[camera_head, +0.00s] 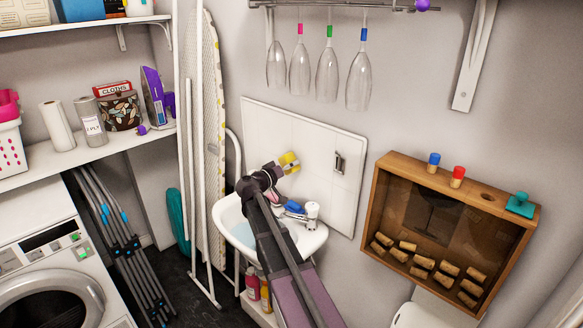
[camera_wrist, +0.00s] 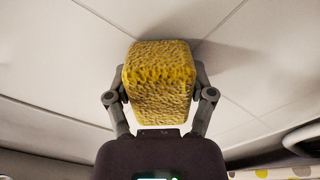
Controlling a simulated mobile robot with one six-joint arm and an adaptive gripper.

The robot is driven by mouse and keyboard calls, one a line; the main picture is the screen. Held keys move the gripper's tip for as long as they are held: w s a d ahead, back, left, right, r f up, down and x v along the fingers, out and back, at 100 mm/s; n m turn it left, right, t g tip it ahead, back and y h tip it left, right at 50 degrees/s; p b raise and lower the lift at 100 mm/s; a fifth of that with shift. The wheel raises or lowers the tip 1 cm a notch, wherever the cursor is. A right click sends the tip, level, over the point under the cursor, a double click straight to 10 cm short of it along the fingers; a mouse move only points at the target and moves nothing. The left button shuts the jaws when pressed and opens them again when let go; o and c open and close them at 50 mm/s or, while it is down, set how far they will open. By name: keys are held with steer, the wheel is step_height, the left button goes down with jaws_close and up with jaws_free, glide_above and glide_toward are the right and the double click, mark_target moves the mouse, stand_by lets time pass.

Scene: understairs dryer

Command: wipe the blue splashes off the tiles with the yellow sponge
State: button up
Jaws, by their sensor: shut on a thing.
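My gripper (camera_head: 282,167) is shut on the yellow sponge (camera_head: 289,160), in front of the white tiles (camera_head: 290,128) above the sink. In the wrist view, my gripper (camera_wrist: 160,90) has a finger on each side of the porous yellow sponge (camera_wrist: 158,78). The sponge is close to the white tiles (camera_wrist: 60,65); I cannot tell whether it touches them. I see no blue splashes on the visible tiles in either view. Some tile surface is hidden behind the sponge and my arm.
The small white sink (camera_head: 222,212) holds bluish water, with a tap (camera_head: 312,209) and a blue item (camera_head: 294,207) at its back. A dark holder (camera_head: 338,162) is on the tiles. Glasses (camera_head: 327,75) hang above. A wooden cork box (camera_head: 450,225) is right; an ironing board (camera_head: 211,110) is left.

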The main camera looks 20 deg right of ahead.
steer(key=shift+w+a, duration=0.25)
steer(key=shift+w, duration=0.5)
steer(key=shift+w+a, duration=0.25)
steer(key=shift+w, duration=0.5)
steer(key=shift+a, duration=0.1)
steer(key=shift+v, duration=2.95)
steer(key=shift+s+a, duration=0.1)
steer(key=shift+v, duration=1.35)
